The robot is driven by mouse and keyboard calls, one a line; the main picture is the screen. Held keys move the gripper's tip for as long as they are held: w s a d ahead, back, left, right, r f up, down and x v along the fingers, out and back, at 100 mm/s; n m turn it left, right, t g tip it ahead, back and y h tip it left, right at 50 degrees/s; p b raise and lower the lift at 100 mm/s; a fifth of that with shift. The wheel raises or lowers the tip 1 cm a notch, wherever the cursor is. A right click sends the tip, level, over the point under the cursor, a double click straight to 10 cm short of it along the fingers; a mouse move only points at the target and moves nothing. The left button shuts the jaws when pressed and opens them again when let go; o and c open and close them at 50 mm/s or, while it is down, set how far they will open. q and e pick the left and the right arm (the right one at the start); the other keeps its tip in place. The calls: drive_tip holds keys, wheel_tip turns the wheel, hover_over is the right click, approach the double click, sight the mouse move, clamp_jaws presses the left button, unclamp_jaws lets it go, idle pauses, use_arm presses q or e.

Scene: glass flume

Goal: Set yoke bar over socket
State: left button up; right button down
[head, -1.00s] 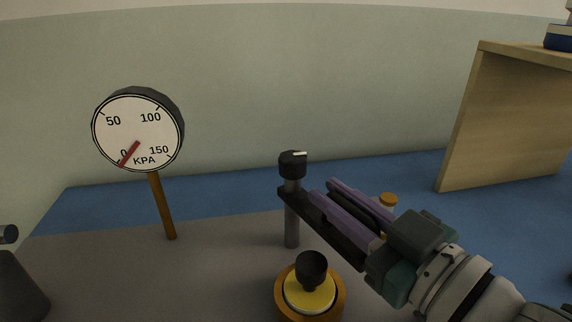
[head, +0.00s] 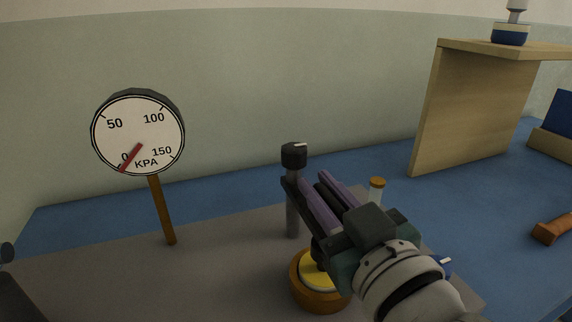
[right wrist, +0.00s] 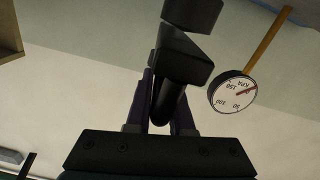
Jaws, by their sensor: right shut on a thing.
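The dark yoke bar (head: 301,212) runs from the upright grey post (head: 293,219) toward the front, just under a black knob (head: 294,155) at the post's top. My right gripper (head: 316,186), with purple fingers, is shut on a dark upright grip of the bar, seen between the fingers in the right wrist view (right wrist: 170,98). A round wooden ring with a yellow disc, apparently the socket (head: 322,303), sits below. The bar's front end and gripper overlap it in the head view and hide most of its dark centre piece. I cannot tell whether they touch.
A round pressure gauge (head: 138,132) on a brown post stands left, needle near 0. A vial with an orange cap (head: 377,184) stands behind the gripper. A wooden stand (head: 440,110) and an orange-brown handle (head: 553,228) are at right. The grey surface between gauge and post is clear.

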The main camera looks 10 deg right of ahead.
drive_tip(key=c, duration=0.8)
unclamp_jaws()
drive_tip(key=shift+c, duration=0.2)
drive_tip(key=s+d, duration=0.1)
drive_tip(key=s, duration=0.8)
drive_tip(key=shift+s+d, duration=0.25)
drive_tip(key=shift+s, duration=0.15)
